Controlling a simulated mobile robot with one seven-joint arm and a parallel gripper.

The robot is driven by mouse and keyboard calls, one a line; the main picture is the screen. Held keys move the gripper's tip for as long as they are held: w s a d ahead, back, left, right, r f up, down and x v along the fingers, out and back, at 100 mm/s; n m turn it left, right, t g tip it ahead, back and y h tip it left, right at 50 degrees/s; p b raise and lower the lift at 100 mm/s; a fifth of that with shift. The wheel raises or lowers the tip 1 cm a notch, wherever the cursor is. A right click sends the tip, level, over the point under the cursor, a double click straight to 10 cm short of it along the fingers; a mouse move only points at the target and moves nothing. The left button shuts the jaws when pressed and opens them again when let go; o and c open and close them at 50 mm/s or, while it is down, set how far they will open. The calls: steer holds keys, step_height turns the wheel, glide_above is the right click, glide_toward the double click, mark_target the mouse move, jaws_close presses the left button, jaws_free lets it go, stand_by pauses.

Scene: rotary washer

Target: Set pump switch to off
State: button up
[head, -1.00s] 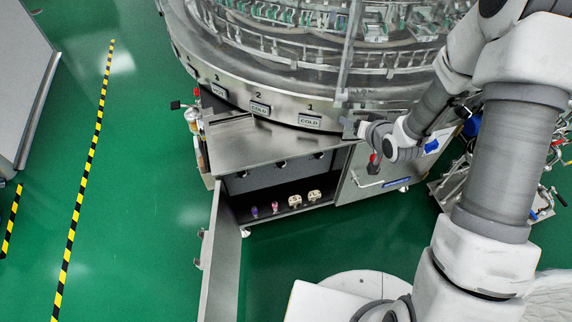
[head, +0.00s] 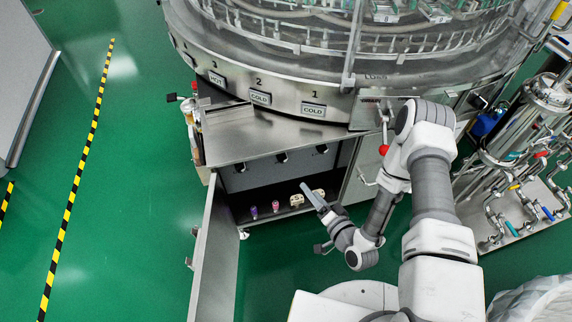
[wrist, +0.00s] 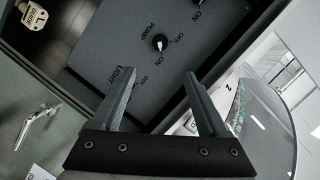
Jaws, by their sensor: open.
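The pump switch (wrist: 160,42) is a black round knob with a white pointer on a dark grey panel in the wrist view. The word PUMP is printed beside it, with OFF and ON marks around it. The pointer lies nearer the ON mark than the OFF mark, as far as I can tell. My gripper (wrist: 158,82) is open and empty, with its fingertips a little short of the knob. In the head view my gripper (head: 308,193) is at the front of the open cabinet (head: 262,178), and the pump switch cannot be made out there.
The open cabinet door (head: 215,255) stands at the left. Small coloured items (head: 275,207) and pale pieces (head: 297,200) lie on the cabinet floor. A red-knobbed lever (head: 383,149) is close to my arm. A pipe skid (head: 520,215) stands at the right.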

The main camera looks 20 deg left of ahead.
steer(key=b, duration=0.5)
glide_toward(285, 161)
steer(key=x, duration=0.9)
steer(key=shift+w+a+r, duration=0.1)
steer(key=shift+a, duration=0.05)
jaws_close()
